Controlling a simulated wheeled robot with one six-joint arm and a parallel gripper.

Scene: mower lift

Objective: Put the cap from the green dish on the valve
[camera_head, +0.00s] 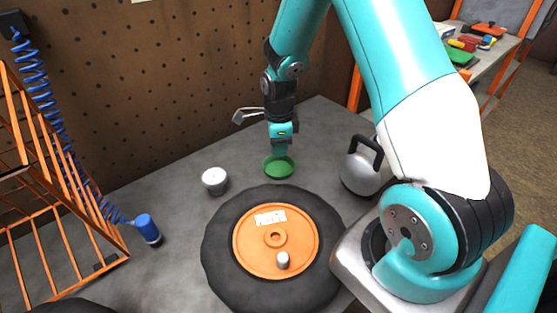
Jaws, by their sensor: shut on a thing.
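The green dish (279,168) stands on the grey bench behind the wheel. My gripper (281,152) points down at the dish, with its fingertips at or just over it. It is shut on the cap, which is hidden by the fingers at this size. The wheel lies flat, with a black tyre (222,270) and an orange rim (250,250). A short light-grey upright stub (283,260), apparently the valve, stands on the front part of the rim, apart from my gripper.
A round white-topped gauge or tin (214,180) is left of the dish. A grey kettlebell-like weight (364,168) stands to the right. A blue coiled hose with a blue end (147,229) and an orange rack (60,215) are at left. A pegboard wall is behind.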

